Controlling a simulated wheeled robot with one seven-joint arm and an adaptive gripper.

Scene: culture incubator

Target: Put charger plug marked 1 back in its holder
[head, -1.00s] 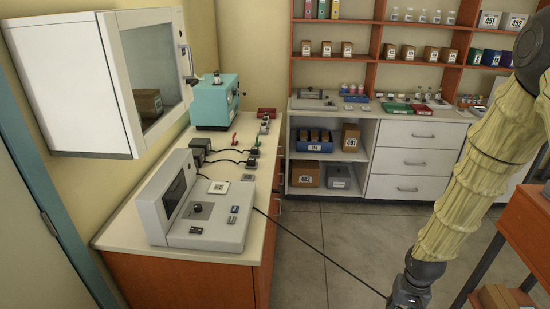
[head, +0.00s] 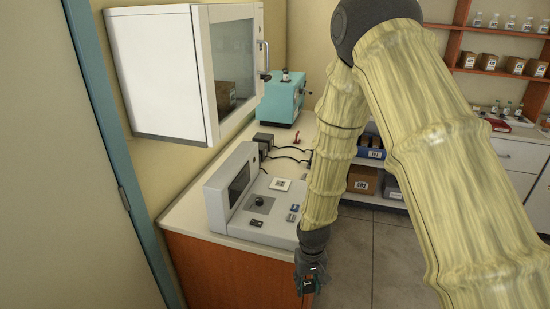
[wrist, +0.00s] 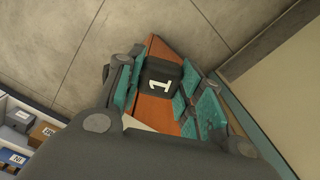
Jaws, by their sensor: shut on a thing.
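A black charger plug (wrist: 160,83) with a white "1" on its face sits between the teal-padded fingers of my gripper (head: 309,284), which are shut on it. In the head view the gripper hangs low, in front of the counter's right front corner; the plug is hardly distinguishable there. On the counter, black charger boxes (head: 264,141) stand near the wall, with dark cables (head: 287,148) running right. My arm hides the right edge of the counter where those cables lead, so I cannot make out the holder.
A teal machine (head: 281,100) stands at the back. A white wall cabinet (head: 160,72) overhangs the counter's left. Floor (head: 362,243) right of the counter is clear.

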